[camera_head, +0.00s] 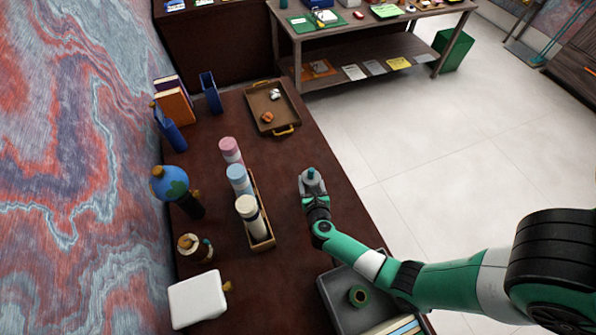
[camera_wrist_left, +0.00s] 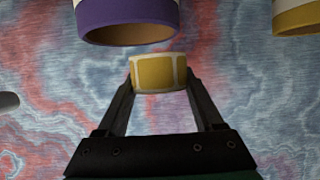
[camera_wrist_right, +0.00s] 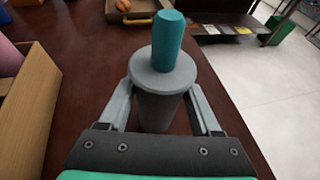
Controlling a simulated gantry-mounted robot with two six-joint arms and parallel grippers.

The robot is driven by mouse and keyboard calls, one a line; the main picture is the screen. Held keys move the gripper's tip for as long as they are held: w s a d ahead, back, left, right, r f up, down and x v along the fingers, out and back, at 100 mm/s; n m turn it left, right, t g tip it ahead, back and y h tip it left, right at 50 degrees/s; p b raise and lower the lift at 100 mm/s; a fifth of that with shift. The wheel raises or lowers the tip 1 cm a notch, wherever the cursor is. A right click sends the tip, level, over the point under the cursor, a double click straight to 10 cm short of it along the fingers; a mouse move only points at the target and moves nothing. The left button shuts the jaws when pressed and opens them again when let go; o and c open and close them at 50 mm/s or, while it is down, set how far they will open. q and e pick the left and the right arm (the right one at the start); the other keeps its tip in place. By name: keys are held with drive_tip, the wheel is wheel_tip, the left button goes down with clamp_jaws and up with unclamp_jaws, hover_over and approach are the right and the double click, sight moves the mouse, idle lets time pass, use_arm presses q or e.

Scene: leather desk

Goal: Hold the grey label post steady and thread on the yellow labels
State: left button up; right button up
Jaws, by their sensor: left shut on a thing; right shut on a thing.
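The grey label post (camera_head: 312,184), with a teal peg on top, stands upright on the brown desk. My right gripper (camera_head: 314,199) is shut around its grey body. The right wrist view shows the post (camera_wrist_right: 160,86) between both fingers, its teal peg (camera_wrist_right: 168,42) bare of any label. My left gripper (camera_wrist_left: 157,88) is shut on a yellow label roll (camera_wrist_left: 154,74), held at the fingertips against the marbled pattern. In the left wrist view, a purple roll (camera_wrist_left: 127,22) is just beyond it, and another yellow roll (camera_wrist_left: 297,17) is at top right. The left gripper is outside the head view.
A wooden rack (camera_head: 262,222) with pink, blue and cream-topped bottles stands left of the post. A brown handled tray (camera_head: 262,93) lies behind. Desk around the post is clear.

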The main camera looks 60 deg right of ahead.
drive_tip(key=o, duration=1.5)
drive_tip(key=v, duration=1.2)
drive_tip(key=shift+s+f, duration=0.1)
